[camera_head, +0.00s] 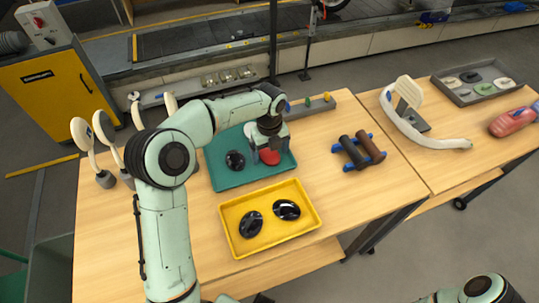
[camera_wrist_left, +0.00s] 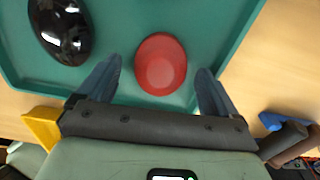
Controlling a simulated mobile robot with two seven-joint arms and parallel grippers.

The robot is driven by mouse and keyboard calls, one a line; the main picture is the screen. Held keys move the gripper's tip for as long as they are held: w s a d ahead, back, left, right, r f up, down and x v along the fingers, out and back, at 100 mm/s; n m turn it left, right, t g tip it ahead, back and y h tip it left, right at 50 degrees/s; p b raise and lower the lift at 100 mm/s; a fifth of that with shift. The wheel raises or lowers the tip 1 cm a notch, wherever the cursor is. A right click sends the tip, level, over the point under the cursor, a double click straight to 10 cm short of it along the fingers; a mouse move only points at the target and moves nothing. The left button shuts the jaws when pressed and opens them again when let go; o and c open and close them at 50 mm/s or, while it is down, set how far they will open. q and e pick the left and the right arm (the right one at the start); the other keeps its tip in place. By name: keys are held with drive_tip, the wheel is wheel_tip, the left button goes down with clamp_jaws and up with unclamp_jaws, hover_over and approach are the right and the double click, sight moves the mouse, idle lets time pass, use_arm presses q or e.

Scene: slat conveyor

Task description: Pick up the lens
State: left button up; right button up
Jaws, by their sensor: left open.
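A red oval lens (camera_head: 269,157) lies in the teal tray (camera_head: 221,179), partly covered by my left gripper (camera_head: 268,150) in the head view. In the left wrist view the red lens (camera_wrist_left: 160,64) lies between the two spread fingers of my left gripper (camera_wrist_left: 159,68), with a gap on each side. The gripper is open and empty, above the tray. A glossy black lens (camera_head: 235,160) lies in the same tray, left of the red one; it also shows in the left wrist view (camera_wrist_left: 61,30). My right gripper is out of view.
A yellow tray (camera_head: 230,239) with two black lenses (camera_head: 251,224) (camera_head: 287,210) stands in front of the teal tray. A rack with dark rollers (camera_head: 358,151) stands to the right. Mirrors on stalks (camera_head: 104,128) stand at the left. Wood between teal tray and rack is clear.

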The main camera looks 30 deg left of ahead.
use_arm(q)
drive_tip(key=c, duration=1.1)
